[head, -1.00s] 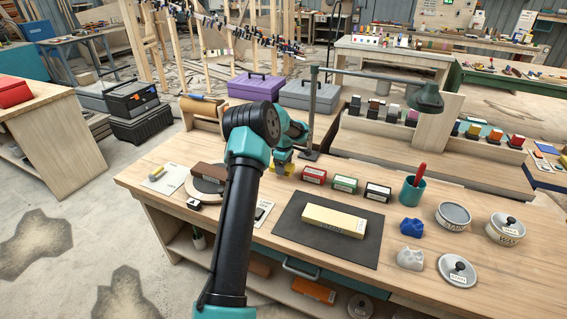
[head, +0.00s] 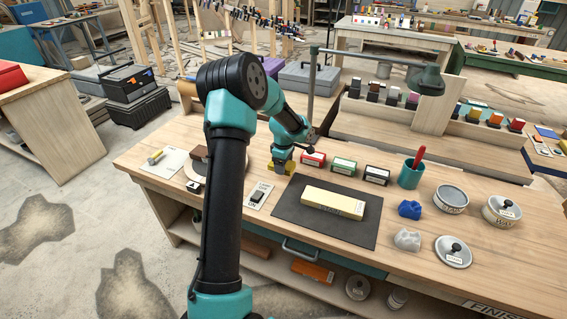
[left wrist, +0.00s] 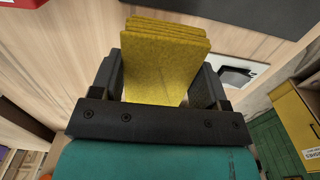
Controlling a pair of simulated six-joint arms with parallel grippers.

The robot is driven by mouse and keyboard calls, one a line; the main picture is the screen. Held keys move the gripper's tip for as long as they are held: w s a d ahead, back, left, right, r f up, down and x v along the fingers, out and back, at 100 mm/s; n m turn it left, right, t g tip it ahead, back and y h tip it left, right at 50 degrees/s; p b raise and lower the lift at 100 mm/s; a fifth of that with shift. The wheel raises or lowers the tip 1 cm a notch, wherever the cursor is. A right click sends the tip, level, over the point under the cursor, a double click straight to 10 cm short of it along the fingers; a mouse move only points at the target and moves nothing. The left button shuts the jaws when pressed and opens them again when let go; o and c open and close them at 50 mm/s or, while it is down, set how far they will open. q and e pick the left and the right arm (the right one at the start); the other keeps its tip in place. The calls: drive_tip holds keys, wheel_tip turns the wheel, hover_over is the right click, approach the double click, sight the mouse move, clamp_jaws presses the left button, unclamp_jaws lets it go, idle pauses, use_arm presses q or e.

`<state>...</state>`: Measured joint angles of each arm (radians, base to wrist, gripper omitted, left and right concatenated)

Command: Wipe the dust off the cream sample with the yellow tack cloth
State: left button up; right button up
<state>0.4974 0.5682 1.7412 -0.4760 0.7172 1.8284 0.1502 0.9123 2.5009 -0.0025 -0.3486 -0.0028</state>
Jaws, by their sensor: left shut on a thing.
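The cream sample (head: 334,203) lies flat on a dark grey mat (head: 300,219) in the middle of the bench. My left gripper (head: 283,164) is above the bench, just beyond the mat's back left corner. In the left wrist view my left gripper (left wrist: 158,88) is shut on the folded yellow tack cloth (left wrist: 165,52), which sticks out past the fingers. The cloth (head: 281,168) shows only as a small yellow patch in the head view. Dust on the sample is too fine to make out. My right gripper is not in view.
Red, green and black labelled boxes (head: 345,166) stand behind the mat. A teal cup (head: 411,175), a blue lump (head: 409,209), a grey-white lump (head: 407,240) and round tins (head: 452,199) are to the right. A lamp (head: 425,78) overhangs the back.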

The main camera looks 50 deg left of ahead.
use_arm(q)
drive_tip(key=o, duration=0.3)
drive_tip(key=shift+c, duration=1)
drive_tip(key=shift+d+r+m, duration=0.25)
drive_tip(key=shift+d+m, duration=0.05)
drive_tip(key=shift+d, duration=0.1)
drive_tip(key=s+d+r+m, duration=0.1)
drive_tip(key=d+r+m, duration=0.5)
drive_tip(key=d, duration=0.6)
drive_tip(key=m, duration=0.2)
drive_tip(key=shift+s+d+m, duration=0.15)
drive_tip(key=shift+m, duration=0.15)
